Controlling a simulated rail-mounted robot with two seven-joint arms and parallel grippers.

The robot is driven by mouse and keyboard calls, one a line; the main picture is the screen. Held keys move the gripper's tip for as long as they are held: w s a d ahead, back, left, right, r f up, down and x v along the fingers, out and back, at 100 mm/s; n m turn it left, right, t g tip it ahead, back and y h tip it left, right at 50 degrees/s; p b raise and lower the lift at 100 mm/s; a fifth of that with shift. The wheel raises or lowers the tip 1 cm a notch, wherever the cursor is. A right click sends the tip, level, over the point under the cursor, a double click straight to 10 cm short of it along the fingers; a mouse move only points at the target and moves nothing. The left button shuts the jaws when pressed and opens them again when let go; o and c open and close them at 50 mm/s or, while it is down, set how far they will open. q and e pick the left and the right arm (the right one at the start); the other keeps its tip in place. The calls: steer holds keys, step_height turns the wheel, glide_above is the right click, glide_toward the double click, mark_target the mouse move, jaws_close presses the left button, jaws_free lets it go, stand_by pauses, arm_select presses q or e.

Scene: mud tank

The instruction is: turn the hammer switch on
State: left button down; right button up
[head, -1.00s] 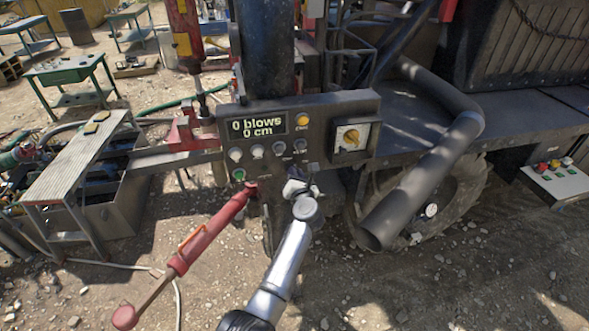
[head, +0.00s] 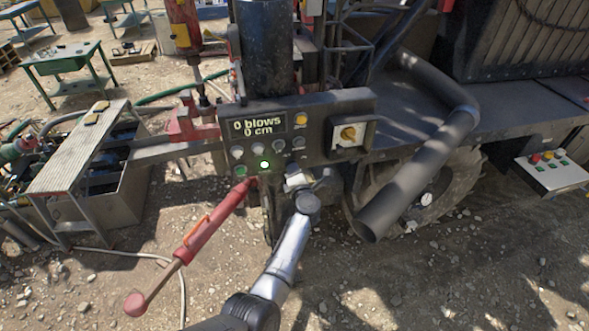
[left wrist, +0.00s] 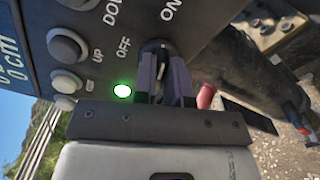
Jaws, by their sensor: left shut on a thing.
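The dark control panel (head: 215,131) carries a display reading "0 blows 0 cm" and a row of knobs. A small lamp (head: 264,165) on its lower part glows green-white; it also shows in the left wrist view (left wrist: 123,91). My left gripper (head: 297,179) is at the panel's lower edge, right of the lamp. In the left wrist view its fingers (left wrist: 166,78) are shut at the OFF and ON labels. The hammer switch itself is mostly hidden between the fingers. My right gripper is in neither view.
A red lever (head: 212,222) slants down-left from below the panel. A thick dark pipe (head: 425,165) and a wheel stand to the right. A separate button box (head: 552,173) is at the far right.

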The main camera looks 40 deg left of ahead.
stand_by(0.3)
arm_select(q)
steer(key=c, duration=1.2)
jaws_free()
steer(key=shift+o, duration=0.2)
steer(key=v, duration=0.7)
steer(key=shift+s+d, duration=0.2)
steer(key=shift+d, duration=0.05)
steer(key=shift+w+m, duration=0.1)
steer(key=shift+m, duration=0.2)
